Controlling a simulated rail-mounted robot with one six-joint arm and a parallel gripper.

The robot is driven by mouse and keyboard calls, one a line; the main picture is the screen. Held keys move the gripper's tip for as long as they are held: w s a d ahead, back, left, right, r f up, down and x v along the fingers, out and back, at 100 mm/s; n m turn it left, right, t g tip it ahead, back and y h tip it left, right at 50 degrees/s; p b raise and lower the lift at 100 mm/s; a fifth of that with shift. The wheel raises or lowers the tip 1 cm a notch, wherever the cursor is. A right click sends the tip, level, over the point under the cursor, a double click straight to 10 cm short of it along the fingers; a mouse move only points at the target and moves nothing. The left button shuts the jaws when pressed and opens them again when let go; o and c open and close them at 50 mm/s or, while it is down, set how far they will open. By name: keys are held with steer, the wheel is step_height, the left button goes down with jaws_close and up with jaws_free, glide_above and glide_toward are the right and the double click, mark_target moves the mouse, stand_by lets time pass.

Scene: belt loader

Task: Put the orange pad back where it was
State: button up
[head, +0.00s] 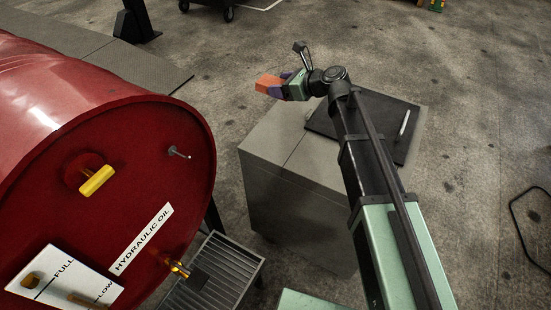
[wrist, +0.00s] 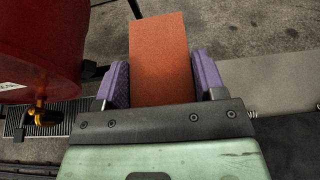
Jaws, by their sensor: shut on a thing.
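The orange pad (head: 269,83) is a flat block at the end of my arm in the head view. It also shows in the wrist view (wrist: 161,55), held between two purple fingers. My gripper (head: 284,84) is shut on the pad and seems to hold it above the left part of the grey cabinet (head: 285,208). In the wrist view the pad reaches forward past the fingertips of my gripper (wrist: 161,85). The pad's near end is hidden by the gripper body.
A dark mat (head: 385,115) with a white stick-like thing (head: 405,122) lies on the cabinet top. A black cable (head: 525,235) lies on the floor at right.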

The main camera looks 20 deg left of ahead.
mark_target(280, 141)
steer(key=shift+f, duration=0.5)
step_height(280, 141, down, 20)
steer(key=b, duration=2)
steer(key=shift+f, duration=0.25)
steer(key=shift+r, duration=0.35)
steer(key=shift+f, duration=0.25)
steer(key=o, duration=1)
steer(key=shift+r, duration=0.1)
